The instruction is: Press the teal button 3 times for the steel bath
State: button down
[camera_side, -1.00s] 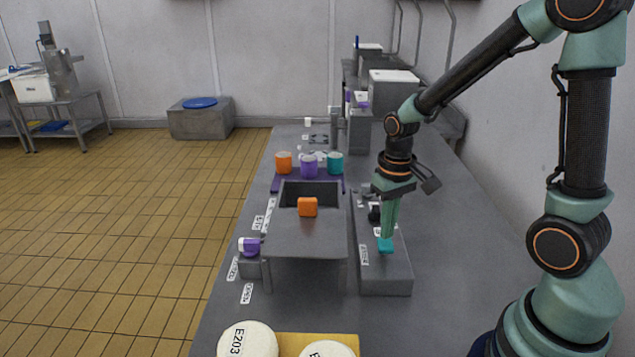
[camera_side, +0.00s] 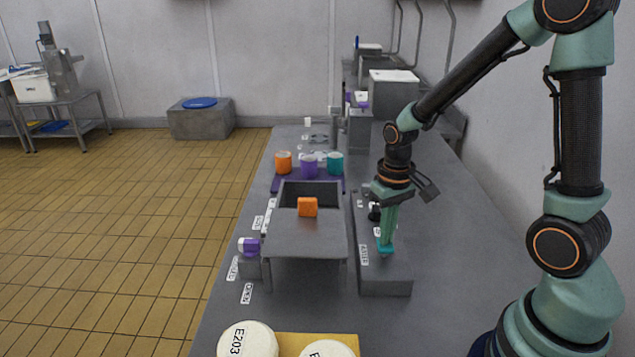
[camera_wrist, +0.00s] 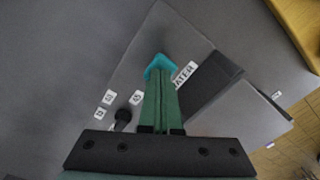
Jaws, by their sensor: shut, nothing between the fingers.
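The teal button (camera_side: 386,249) sits on the near part of the long grey control box (camera_side: 385,275), beside a label. It also shows in the wrist view (camera_wrist: 159,64), partly covered by my fingertips. My gripper (camera_side: 388,243) is shut and empty, pointing down, with its tips at the button's top; they appear to touch it. In the wrist view the green fingers (camera_wrist: 160,95) lie together and reach the button. The steel bath appears to be the grey basin (camera_side: 311,193) left of the box, with an orange block (camera_side: 307,207) at its front edge.
A dark knob (camera_wrist: 122,117) stands on the box beside my fingers. Orange (camera_side: 284,162), purple (camera_side: 309,166) and teal (camera_side: 335,163) cups stand on a purple mat behind the basin. White round lids (camera_side: 247,341) lie at the front. The counter right of the box is clear.

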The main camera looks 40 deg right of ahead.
jog(key=shift+f, duration=0.85)
jog(key=shift+r, duration=1.65)
jog(key=shift+f, duration=0.15)
jog(key=shift+f, duration=1.5)
jog(key=shift+r, duration=1.65)
jog(key=shift+f, duration=0.15)
